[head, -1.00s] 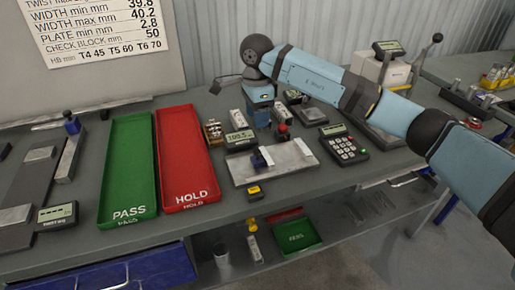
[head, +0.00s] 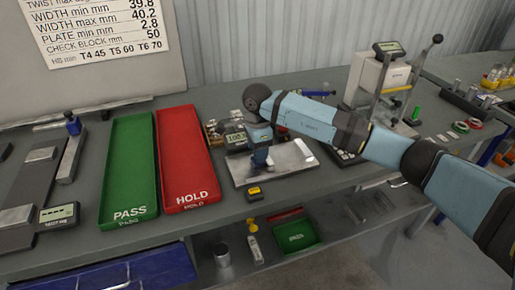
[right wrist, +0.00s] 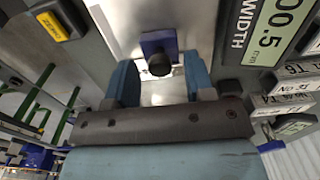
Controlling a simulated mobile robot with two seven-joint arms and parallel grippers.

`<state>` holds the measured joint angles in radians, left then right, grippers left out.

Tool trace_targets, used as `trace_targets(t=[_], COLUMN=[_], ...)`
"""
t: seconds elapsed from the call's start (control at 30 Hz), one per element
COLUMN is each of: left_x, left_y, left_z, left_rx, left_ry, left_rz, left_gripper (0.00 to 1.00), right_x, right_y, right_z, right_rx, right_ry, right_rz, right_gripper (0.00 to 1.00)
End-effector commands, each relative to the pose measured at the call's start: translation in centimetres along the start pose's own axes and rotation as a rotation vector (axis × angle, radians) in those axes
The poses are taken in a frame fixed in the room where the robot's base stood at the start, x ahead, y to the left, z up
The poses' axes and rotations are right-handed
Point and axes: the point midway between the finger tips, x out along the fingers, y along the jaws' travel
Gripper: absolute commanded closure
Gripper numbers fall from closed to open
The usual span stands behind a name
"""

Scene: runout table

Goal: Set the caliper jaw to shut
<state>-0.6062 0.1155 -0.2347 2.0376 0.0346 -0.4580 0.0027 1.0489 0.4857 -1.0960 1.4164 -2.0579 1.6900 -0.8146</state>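The caliper is a pale metal plate (head: 297,158) on the bench, with a display (head: 235,138) behind it. In the right wrist view the caliper display (right wrist: 283,28) is partly cut off; it reads "00.5 mm" above WIDTH. A blue jaw block with a dark round knob (right wrist: 160,63) stands on the plate. My right gripper (head: 261,166) is low over the plate and hides the block in the head view. In the right wrist view its two blue fingers (right wrist: 160,78) are apart, one to each side of the knob. Contact cannot be told. My left gripper is not in view.
A green PASS tray (head: 128,170) and a red HOLD tray (head: 186,160) lie left of the caliper. A yellow tag (head: 253,192) sits at the plate's front edge. A lever stand with a display (head: 388,48) is at the right rear. The lower shelf holds a small green tray (head: 296,236).

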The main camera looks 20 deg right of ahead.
Motion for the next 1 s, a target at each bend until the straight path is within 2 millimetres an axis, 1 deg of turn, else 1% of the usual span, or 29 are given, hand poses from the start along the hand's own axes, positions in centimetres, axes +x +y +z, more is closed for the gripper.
trace_targets(t=[0.03, 0.07, 0.1, 0.2, 0.37, 0.47, 0.6, 0.7, 0.8, 0.9, 1.0], left_x=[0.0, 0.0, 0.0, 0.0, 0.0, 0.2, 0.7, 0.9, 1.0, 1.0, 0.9], left_y=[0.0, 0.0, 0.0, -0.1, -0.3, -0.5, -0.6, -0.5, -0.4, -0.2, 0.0], left_z=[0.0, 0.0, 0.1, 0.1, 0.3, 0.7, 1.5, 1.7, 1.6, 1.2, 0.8], left_rx=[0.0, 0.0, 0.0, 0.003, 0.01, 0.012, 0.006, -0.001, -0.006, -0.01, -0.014], left_ry=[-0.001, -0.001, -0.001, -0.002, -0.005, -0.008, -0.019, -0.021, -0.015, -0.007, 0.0], left_rz=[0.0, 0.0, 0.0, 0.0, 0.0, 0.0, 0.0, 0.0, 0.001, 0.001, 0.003], left_gripper=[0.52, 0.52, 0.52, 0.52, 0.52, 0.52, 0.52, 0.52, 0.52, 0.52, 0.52], right_x=[0.0, 0.0, 0.0, 0.0, 0.0, 0.1, 0.2, 0.1, 0.1, 0.0, -0.1], right_y=[0.0, 0.0, 0.0, 0.0, 0.0, -0.1, -0.1, -0.1, -0.1, 0.0, 0.0], right_z=[0.0, 0.0, 0.0, 0.0, -0.3, -1.8, -5.5, -7.9, -9.6, -10.3, -10.6], right_rx=[0.0, 0.0, 0.0, 0.0, 0.001, 0.003, 0.004, 0.005, 0.004, 0.001, 0.001], right_ry=[0.0, 0.0, 0.0, 0.0, 0.001, 0.004, 0.005, 0.003, 0.003, 0.001, 0.001], right_rz=[0.0, 0.0, 0.0, 0.0, 0.0, -0.001, -0.002, -0.002, -0.002, 0.0, 0.0], right_gripper=[0.63, 0.7, 0.79, 1.0, 1.0, 1.0, 1.0, 1.0, 1.0, 1.0, 1.0])
